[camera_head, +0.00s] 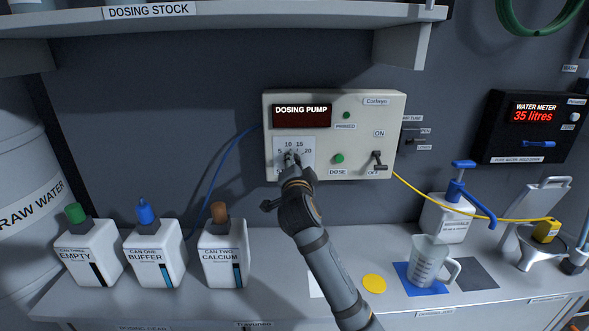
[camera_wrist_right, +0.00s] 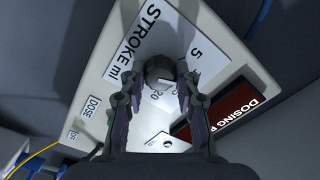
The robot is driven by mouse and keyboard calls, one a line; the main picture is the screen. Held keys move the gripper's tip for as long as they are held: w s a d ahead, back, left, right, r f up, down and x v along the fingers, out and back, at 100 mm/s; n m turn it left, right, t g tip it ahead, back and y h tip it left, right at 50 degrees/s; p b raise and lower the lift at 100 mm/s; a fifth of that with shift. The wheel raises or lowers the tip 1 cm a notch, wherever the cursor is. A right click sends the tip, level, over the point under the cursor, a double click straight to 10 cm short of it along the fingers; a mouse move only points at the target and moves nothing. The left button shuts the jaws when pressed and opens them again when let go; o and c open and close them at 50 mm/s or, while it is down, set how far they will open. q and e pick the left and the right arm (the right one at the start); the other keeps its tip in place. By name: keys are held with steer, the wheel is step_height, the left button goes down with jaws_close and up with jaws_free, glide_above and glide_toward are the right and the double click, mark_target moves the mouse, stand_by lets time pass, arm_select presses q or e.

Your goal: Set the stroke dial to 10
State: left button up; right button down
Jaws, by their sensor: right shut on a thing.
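The dosing pump (camera_head: 350,108) is a cream box on the back wall with a dark display and a white stroke scale plate (camera_head: 281,141) marked 5, 10, 15 and 20. My right gripper (camera_head: 293,162) reaches up to this plate. In the right wrist view, its fingers (camera_wrist_right: 161,76) are shut on the dark round stroke dial (camera_wrist_right: 159,66), one finger on each side. The fingers hide much of the dial and part of the scale. I cannot tell which number the dial points to. My left gripper is out of view.
The pump also carries a green DOSE button (camera_head: 338,158) and an ON/OFF switch (camera_head: 377,160), right of my gripper. Several white cans stand at the left of the bench. A jug (camera_head: 427,262) stands on a blue mat. A shelf (camera_head: 250,20) overhangs above.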

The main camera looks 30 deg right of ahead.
stand_by(0.3)
steer(key=c, duration=1)
jaws_free()
steer(key=shift+o, duration=0.2)
steer(key=v, duration=0.7)
steer(key=shift+s, duration=0.25)
steer(key=shift+a, duration=0.1)
